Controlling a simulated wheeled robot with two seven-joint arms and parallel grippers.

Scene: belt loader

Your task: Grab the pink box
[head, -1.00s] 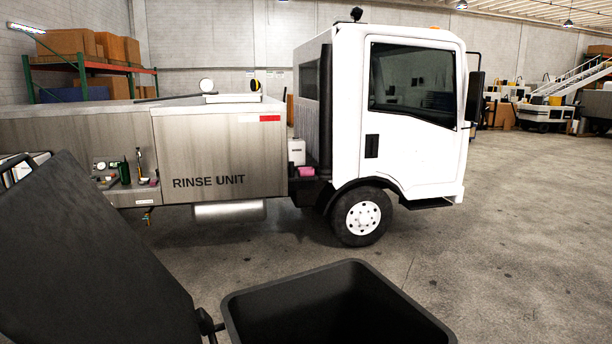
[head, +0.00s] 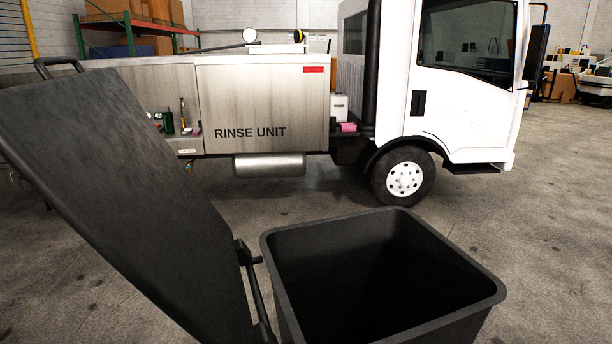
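A small pink item (head: 348,127) sits on a dark ledge of the truck, between the rinse unit and the cab, just below a white box (head: 339,107). Neither of my grippers is in view.
An open black bin (head: 282,285) stands close in front, its lid (head: 120,190) tipped back to the left. The white truck cab (head: 450,95) and the grey rinse unit (head: 262,100) stand beyond it. Concrete floor (head: 540,240) is clear on the right.

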